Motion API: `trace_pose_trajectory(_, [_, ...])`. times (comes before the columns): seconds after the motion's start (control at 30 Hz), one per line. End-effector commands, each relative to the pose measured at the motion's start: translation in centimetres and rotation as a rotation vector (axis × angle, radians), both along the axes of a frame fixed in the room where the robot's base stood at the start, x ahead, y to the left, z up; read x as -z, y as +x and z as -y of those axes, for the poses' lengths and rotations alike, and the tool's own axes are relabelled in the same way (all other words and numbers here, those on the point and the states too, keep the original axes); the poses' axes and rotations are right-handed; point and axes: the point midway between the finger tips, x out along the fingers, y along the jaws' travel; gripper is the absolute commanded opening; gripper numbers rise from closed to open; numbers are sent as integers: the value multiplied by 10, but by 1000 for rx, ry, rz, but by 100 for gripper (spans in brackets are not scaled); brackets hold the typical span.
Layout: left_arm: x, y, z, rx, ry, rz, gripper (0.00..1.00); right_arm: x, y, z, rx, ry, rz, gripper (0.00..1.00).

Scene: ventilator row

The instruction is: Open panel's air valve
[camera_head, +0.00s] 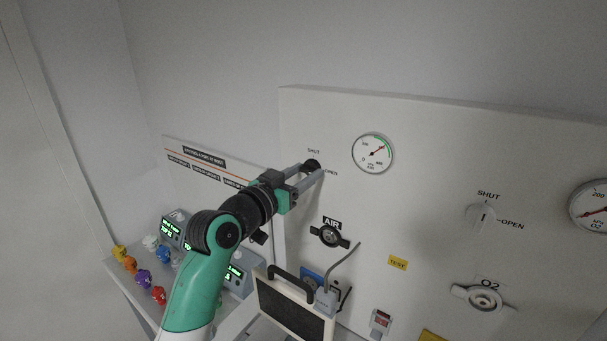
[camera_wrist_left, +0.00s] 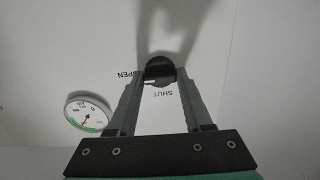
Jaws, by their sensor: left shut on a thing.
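The panel's air valve is a round black knob (camera_head: 312,163) between the labels SHUT and OPEN, above the AIR outlet (camera_head: 330,235). My left gripper (camera_head: 313,171) reaches it from the lower left and is shut on it. In the left wrist view the black knob (camera_wrist_left: 160,68) sits between the two fingertips of my left gripper (camera_wrist_left: 161,76). The OPEN label there is partly hidden by a finger; SHUT is readable upside down. A light mark shows on the knob's lower edge, but its exact direction is hard to tell. My right gripper is not in view.
A round gauge (camera_head: 373,153) is right of the knob. A white O2 valve (camera_head: 481,218) and O2 outlet (camera_head: 484,298) are further right. Below stand a dark-screened device with a handle (camera_head: 296,305) and several coloured knobs (camera_head: 142,277) on a shelf.

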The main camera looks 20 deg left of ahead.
Motion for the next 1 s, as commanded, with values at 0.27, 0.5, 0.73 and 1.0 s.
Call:
trace_pose_trajectory(0.27, [0, 0, 0, 0, 1, 1, 80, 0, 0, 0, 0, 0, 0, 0])
trace_pose_trajectory(0.5, [0, 0, 0, 0, 0, 0, 80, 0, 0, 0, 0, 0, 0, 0])
trace_pose_trajectory(0.73, [1, -11, -3, 0, 2, 2, 80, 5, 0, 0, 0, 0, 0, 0])
trace_pose_trajectory(1.0, [-11, -46, -11, -2, 0, -3, 80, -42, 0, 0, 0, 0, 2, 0])
